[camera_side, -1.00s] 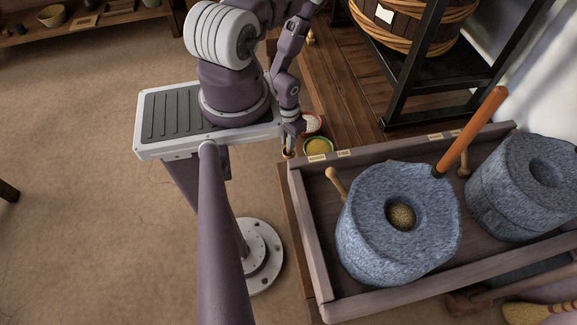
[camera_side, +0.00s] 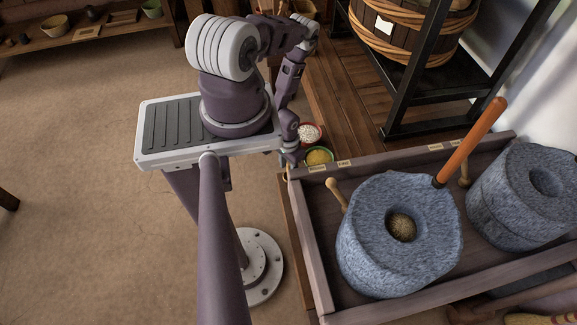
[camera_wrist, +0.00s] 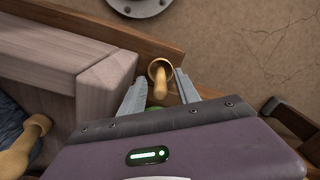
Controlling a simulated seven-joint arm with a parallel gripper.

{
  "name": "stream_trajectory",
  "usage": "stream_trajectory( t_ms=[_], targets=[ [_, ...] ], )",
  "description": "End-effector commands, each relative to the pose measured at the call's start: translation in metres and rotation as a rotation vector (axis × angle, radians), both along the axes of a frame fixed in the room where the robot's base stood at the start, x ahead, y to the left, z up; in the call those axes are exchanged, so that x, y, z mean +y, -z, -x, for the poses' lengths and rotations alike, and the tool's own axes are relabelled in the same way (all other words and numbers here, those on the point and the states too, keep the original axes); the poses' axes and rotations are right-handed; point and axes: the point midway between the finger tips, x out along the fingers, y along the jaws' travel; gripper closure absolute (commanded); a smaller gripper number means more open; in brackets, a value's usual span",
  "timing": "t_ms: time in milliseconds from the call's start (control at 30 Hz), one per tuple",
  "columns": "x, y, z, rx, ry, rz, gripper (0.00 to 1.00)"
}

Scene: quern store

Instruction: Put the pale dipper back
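A pale tan wooden piece, which looks like the pale dipper (camera_wrist: 160,85), stands by the tray's corner in the wrist view. Its rounded handle end points up at the camera, in front of a tan ring or cup (camera_wrist: 152,68); I cannot tell whether the ring is part of it or a holder. My gripper (camera_wrist: 161,76) is open, one finger either side of the handle, with gaps showing. In the side view my gripper (camera_side: 289,164) is low at the tray's back left corner, beside two small bowls; its fingers and the dipper are mostly hidden there.
A bowl of white stuff (camera_side: 310,133) and a green-rimmed bowl of yellow stuff (camera_side: 319,156) stand close to my gripper. The wooden tray (camera_side: 312,245) holds a stone quern (camera_side: 365,235) with an orange handle (camera_side: 470,142) and a second quern (camera_side: 530,215).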

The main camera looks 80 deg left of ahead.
Motion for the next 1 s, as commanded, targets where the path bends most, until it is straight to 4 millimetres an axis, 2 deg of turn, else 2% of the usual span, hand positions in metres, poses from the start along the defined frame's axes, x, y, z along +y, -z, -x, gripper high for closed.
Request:
stream_trajectory(
  t_ms=[233, 333, 800, 1000],
  targets=[
    [0.0, -0.001, 0.0, 0.0, 0.0, 0.0, 0.62],
    [0.0, -0.009, 0.0, 0.0, 0.001, 0.0, 0.62],
    [0.0, -0.106, -0.001, 0.001, 0.001, -0.001, 0.62],
    [0.0, -0.123, 0.0, -0.001, 0.001, -0.001, 0.62]
  ],
)
